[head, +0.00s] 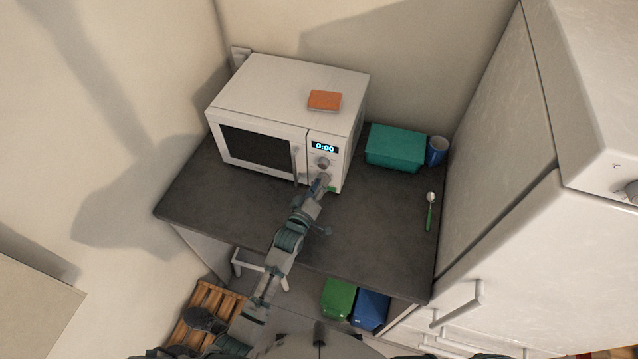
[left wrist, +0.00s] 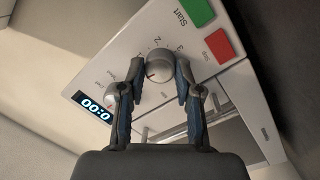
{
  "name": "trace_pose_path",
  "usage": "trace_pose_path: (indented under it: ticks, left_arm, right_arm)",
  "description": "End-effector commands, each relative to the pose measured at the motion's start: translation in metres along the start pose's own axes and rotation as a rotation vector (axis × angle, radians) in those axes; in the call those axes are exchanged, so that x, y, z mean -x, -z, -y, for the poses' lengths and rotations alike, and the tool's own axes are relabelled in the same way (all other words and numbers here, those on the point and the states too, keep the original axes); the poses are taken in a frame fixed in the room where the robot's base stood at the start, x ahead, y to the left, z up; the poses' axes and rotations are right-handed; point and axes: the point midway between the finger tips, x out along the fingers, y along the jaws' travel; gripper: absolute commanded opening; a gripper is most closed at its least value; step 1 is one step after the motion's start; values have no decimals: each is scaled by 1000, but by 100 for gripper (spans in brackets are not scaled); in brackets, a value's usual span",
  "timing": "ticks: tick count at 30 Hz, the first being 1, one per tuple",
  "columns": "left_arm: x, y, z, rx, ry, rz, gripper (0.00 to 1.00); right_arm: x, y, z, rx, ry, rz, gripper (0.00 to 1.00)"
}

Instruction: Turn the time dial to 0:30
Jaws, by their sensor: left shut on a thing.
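The white microwave (head: 262,92) stands on the dark counter, its display (head: 325,147) lit at 0:00. The display (left wrist: 93,106) also reads 0:00 in the left wrist view. Below it is an upper knob (head: 323,162). My left gripper (head: 322,181) is at the lower part of the control panel. In the left wrist view my left gripper (left wrist: 158,82) has its fingers on both sides of a round grey dial (left wrist: 158,70), shut on it. Numbers, including 2 and 3, are printed around this dial. My right gripper is not in view.
A green start button (left wrist: 195,11) and red stop button (left wrist: 220,45) sit close beside the gripped dial. An orange block (head: 324,100) lies on the microwave. A teal box (head: 394,148), blue cup (head: 437,151) and green-handled spoon (head: 430,211) are on the counter's right.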

Motion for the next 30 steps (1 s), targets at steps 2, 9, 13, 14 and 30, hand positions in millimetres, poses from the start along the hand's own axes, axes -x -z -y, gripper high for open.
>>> trace_pose_path:
  ticks: [2,9,13,14,30]
  left_arm:
    - [0,2,-1,-52,8,6,0]
    - [0,3,-1,-215,20,13,0]
    - [0,3,-1,-285,26,16,0]
    - [0,3,-1,-299,27,16,0]
    - [0,3,0,-383,33,18,0]
  right_arm:
    - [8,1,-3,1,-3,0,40]
    - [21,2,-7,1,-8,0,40]
    - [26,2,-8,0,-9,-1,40]
    - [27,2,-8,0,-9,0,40]
    - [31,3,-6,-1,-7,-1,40]
